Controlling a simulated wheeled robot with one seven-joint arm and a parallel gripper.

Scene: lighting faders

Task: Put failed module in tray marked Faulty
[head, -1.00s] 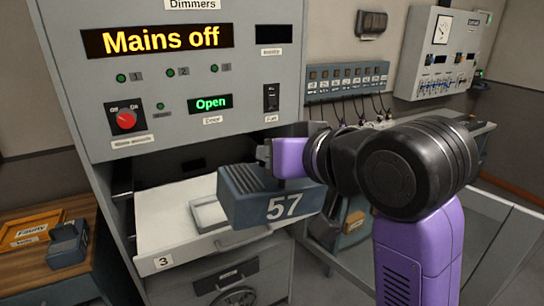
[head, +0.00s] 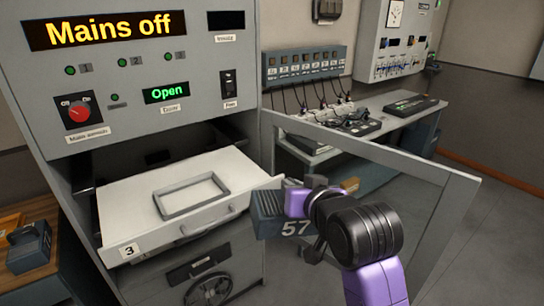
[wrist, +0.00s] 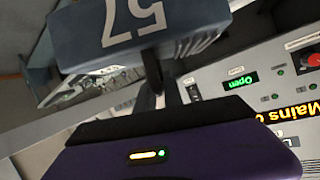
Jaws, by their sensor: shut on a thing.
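The module marked 57 (head: 268,222) is a blue-grey block with white digits. My gripper (head: 298,203) is shut on it and holds it in the air, to the right of the pulled-out drawer. In the wrist view the module (wrist: 140,32) hangs in front of the purple gripper body, its digits upside down. The tray marked Faulty is not recognisable now; only part of a wooden top (head: 12,222) shows at the left edge, with no label readable.
The drawer marked 3 (head: 128,212) stands open with an empty grey frame (head: 190,196) on it. Another dark module (head: 28,246) is at the far left. The cabinet panel (head: 200,60) reads Mains off and Open. An open door frame (head: 400,165) stands at right, before a bench (head: 375,100).

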